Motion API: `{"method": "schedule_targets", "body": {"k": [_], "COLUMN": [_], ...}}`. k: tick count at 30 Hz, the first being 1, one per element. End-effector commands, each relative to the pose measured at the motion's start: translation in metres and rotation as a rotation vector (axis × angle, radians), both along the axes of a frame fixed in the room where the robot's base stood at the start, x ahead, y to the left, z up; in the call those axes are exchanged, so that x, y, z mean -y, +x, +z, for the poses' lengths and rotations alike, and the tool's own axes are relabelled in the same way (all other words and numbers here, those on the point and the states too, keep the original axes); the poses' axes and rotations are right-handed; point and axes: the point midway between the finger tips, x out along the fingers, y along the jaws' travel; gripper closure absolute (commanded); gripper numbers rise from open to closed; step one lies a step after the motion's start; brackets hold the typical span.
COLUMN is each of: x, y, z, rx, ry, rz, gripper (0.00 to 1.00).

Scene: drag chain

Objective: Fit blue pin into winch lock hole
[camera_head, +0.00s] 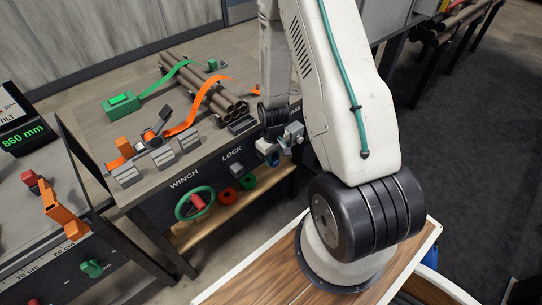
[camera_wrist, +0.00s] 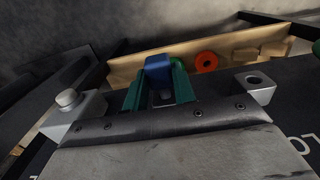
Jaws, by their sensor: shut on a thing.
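The blue pin shows in the wrist view (camera_wrist: 158,69), held between the two green fingers of my gripper (camera_wrist: 160,90). Its lower end is hidden by the fingers. In the head view my gripper (camera_head: 270,146) hangs just off the bench front, right of and above the LOCK label. A small blue patch of the pin shows at its tip. Under the label, a small grey block, seemingly the lock (camera_head: 237,170), sits on the dark front panel. The pin appears apart from this block. The green winch wheel (camera_head: 194,204) has a red handle.
A red ring (camera_head: 228,197) and a green ring (camera_head: 249,182) show below the lock. The bench top (camera_head: 143,75) holds brown pipes (camera_head: 218,100), orange and green straps and grey blocks. A side bench with orange parts (camera_head: 62,213) stands left. Dark floor lies right.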

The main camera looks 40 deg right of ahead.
Motion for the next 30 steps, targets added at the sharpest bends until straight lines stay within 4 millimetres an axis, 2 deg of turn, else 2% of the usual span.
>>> {"method": "schedule_targets", "body": {"k": [21, 30], "x": [0.001, 0.001], "y": [-0.021, -0.022], "z": [0.000, 0.000], "rx": [0.000, 0.000], "ry": [0.000, 0.000], "rz": [0.000, 0.000], "gripper": [1.00, 1.00]}}
